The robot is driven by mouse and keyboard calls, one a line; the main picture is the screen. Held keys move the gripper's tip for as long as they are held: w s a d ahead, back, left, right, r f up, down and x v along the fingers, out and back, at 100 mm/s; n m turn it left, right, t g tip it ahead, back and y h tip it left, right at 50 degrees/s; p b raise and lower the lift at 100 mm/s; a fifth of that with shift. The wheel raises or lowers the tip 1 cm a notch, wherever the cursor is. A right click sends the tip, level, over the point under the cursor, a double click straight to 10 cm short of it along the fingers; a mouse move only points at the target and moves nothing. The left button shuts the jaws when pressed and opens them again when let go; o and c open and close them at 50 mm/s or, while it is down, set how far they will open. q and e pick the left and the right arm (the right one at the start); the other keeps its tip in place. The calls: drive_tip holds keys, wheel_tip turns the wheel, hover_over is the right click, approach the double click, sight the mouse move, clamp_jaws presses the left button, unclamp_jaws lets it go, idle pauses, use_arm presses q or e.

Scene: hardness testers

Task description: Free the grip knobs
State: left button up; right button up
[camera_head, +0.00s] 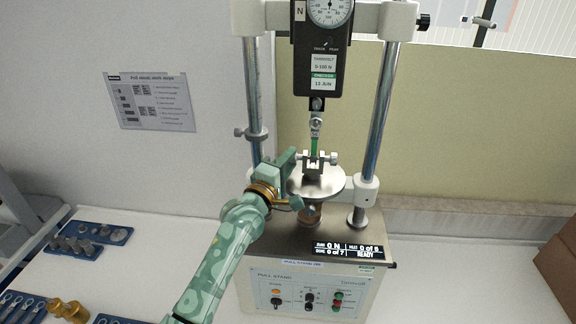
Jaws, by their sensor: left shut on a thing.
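The lower grip (314,166) sits on a round steel plate (330,182) in the middle of the pull stand. Its right grip knob (333,158) shows clear on the right side. Its left grip knob (302,156) is partly hidden by my left gripper. A green test piece (315,146) stands upright between the lower grip and a small fitting (316,124) under the gauge (324,50). My left gripper (297,160) is at the left side of the grip, shut on the left knob; its fingertips are hard to make out. My right gripper is not in view.
Two steel columns (376,110) rise on either side of the grip. The pull stand's base (300,290) has a lit display (347,249) reading READY. Blue trays (90,240) with metal parts lie at left.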

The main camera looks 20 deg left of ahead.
use_arm(q)
drive_tip(key=shift+r, duration=0.15)
drive_tip(key=o, duration=1)
drive_tip(key=shift+w, duration=0.2)
drive_tip(key=shift+f+b+v, duration=0.2)
drive_tip(key=shift+b+v, duration=0.55)
drive_tip(key=shift+v, duration=7.45)
drive_tip(key=shift+w+r, duration=0.1)
